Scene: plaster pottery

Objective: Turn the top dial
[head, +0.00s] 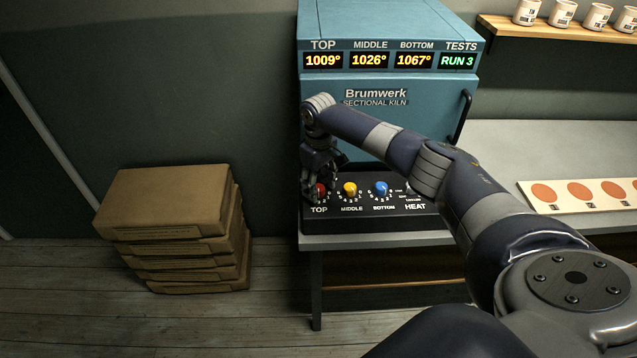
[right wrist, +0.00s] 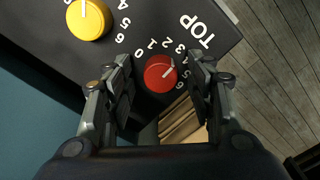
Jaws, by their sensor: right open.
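The top dial is a red round knob (head: 319,189) at the left end of the black control panel (head: 407,225), above the word TOP. In the right wrist view the red dial (right wrist: 160,74) has a white mark pointing to the upper right, roughly toward 3 or 4. My right gripper (head: 317,190) is over it, partly hiding it in the head view. Its two fingers are apart, one on each side of the dial in the right wrist view (right wrist: 161,82). Gaps show between the fingers and the dial. My left gripper is not in view.
A yellow MIDDLE dial (head: 350,189), a blue BOTTOM dial (head: 381,188) and a HEAT control sit to the right. The blue kiln (head: 400,120) stands behind, its display reading TOP 1009°, MIDDLE 1026°, BOTTOM 1067°, RUN 3. Stacked brown boxes (head: 165,200) are left on the floor.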

